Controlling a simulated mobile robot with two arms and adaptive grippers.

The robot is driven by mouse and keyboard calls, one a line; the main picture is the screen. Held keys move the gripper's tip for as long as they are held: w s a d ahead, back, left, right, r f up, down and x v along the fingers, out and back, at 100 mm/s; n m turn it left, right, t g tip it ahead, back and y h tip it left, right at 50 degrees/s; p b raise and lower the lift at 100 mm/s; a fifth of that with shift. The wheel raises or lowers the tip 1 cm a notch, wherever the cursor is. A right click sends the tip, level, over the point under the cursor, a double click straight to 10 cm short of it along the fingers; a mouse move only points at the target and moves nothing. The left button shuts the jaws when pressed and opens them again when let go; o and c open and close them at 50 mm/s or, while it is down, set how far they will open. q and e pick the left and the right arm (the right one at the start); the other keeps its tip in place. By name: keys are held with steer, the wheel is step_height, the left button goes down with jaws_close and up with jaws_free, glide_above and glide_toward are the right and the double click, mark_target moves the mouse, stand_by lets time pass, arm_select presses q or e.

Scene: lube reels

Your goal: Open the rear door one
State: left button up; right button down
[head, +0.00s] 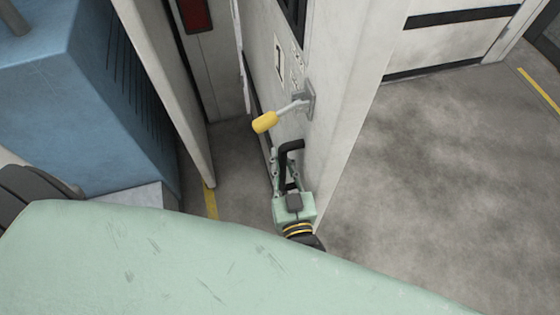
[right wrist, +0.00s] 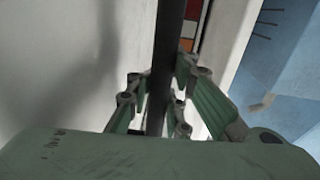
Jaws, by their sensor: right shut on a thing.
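The white door (head: 342,75) marked with a 1 stands in the upper middle of the head view. A lever with a yellow grip (head: 265,122) sticks out from it on a grey mount. A black pull handle (head: 291,146) sits on the door below the lever. My right gripper (head: 288,172) is shut on this handle. In the right wrist view, the dark bar of the handle (right wrist: 168,55) runs between the green fingers of the right gripper (right wrist: 160,98). My left gripper is not in view.
A blue cabinet (head: 105,95) stands at the left, beside a narrow white panel (head: 165,75). A strip of floor (head: 232,165) shows between the panel and the door. A wide area of grey floor (head: 450,150) at the right is clear. Another white wall (head: 445,40) stands behind.

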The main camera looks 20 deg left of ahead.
steer(key=shift+s+f, duration=0.2)
steer(key=shift+f, duration=0.1)
steer(key=c, duration=2.1)
jaws_free()
steer(key=o, duration=0.5)
steer(key=shift+s+d+r, duration=0.2)
steer(key=shift+s+r, duration=0.05)
steer(key=shift+c, duration=0.2)
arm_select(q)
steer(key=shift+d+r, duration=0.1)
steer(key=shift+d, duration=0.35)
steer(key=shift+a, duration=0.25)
arm_select(e)
steer(key=shift+w+a, duration=0.1)
steer(key=shift+w, duration=0.1)
steer(key=shift+s, duration=0.15)
steer(key=v, duration=1.1)
steer(key=shift+s+d, duration=0.25)
steer(key=shift+d, duration=0.1)
